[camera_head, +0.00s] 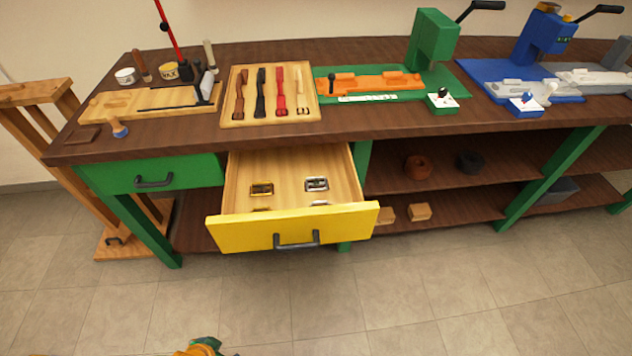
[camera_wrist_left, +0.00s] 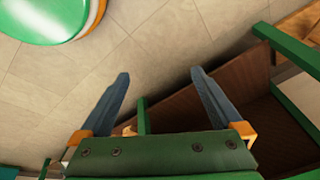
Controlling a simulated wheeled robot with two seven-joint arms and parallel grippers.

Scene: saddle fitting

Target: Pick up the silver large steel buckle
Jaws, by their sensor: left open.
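The silver large steel buckle (camera_head: 317,184) lies flat in the open yellow-fronted drawer (camera_head: 290,231), toward the back right of its wooden floor. A brass-coloured buckle (camera_head: 262,189) lies to its left. Two more small buckles (camera_head: 261,208) lie nearer the drawer front, which partly hides them. My left gripper (camera_wrist_left: 159,74) shows in the left wrist view with its two blue-grey fingers wide apart and nothing between them. It is away from the drawer, with floor and the bench's underside in front of it. My right gripper is not in view.
The workbench (camera_head: 400,133) carries a wooden tray (camera_head: 271,119) of straps, tools, a green press (camera_head: 433,38) and a blue press (camera_head: 541,38). A closed green drawer (camera_head: 155,174) is left of the open one. A wooden stand (camera_head: 37,130) is far left. Floor in front is clear.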

